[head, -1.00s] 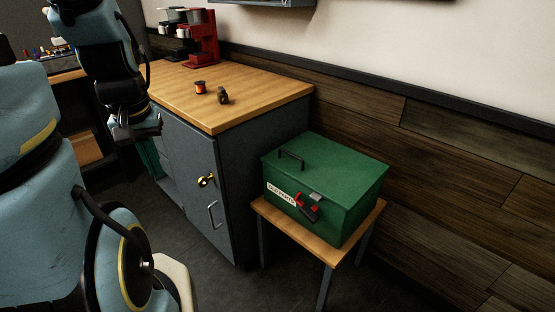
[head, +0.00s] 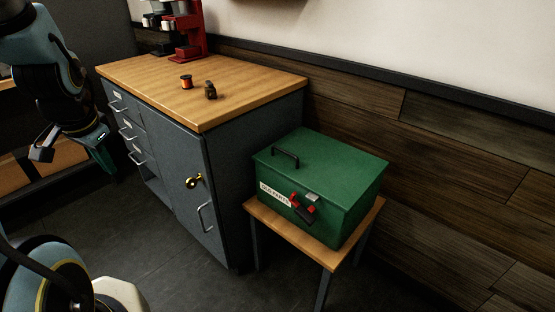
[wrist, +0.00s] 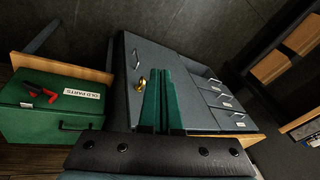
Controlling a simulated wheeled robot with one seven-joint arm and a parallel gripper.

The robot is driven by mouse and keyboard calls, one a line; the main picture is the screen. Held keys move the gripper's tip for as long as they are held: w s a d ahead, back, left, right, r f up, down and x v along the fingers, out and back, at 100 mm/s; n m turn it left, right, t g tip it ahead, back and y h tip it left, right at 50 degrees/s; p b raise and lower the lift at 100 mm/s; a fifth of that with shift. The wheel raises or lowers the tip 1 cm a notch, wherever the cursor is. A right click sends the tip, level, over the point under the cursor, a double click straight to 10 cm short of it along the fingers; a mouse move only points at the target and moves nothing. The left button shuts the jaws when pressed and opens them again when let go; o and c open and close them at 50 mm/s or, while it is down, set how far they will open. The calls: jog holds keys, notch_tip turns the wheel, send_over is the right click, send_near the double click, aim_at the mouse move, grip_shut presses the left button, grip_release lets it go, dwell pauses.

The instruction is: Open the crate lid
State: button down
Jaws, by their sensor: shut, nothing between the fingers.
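The green crate (head: 345,212) stands on a small wooden-topped table. Its lid (head: 325,158) is down, with a black bar handle (head: 286,157) on top. A latch with a red and black lever (head: 303,208) sits on its front beside a white label (head: 275,194). In the wrist view the crate (wrist: 30,124) is at the left, its label reading "OLD PARTS". My gripper (head: 104,162) hangs at the left of the head view, well apart from the crate. In the wrist view its green fingers (wrist: 164,72) are together and empty.
A grey cabinet (head: 170,175) with a wooden top stands left of the small table (head: 285,228). A gold key or knob (head: 193,181) is on its door. An orange-banded spool (head: 186,82) and a small dark object (head: 210,90) lie on top. Dark floor (head: 130,240) before the cabinet is clear.

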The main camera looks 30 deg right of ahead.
jog(key=w+d+f+m+t+h+b, duration=0.1)
jog(key=w+d+f+m+h+b, duration=0.2)
jog(key=d+m, duration=0.6)
jog(key=w+d+f+m+t+h+b, duration=0.1)
jog(key=w+d+f+m+b, duration=0.25)
jog(key=d+m, duration=0.6)
jog(key=s+d+f+m+g+h+b, duration=0.25)
jog(key=s+d+m, duration=0.25)
jog(key=d+m, duration=0.45)
jog(key=s+d+f+m+g+h+b, duration=0.1)
jog(key=s+d+f+m+h+b, duration=0.15)
jog(key=s+d+f+m, duration=0.7)
jog(key=w+d+r+m+p, duration=0.3)
jog(key=w+d+p, duration=0.1)
jog(key=w+d, duration=0.2)
jog(key=shift+w+r+h, duration=0.25)
jog(key=shift+w+h, duration=0.15)
jog(key=shift+d+r, duration=0.1)
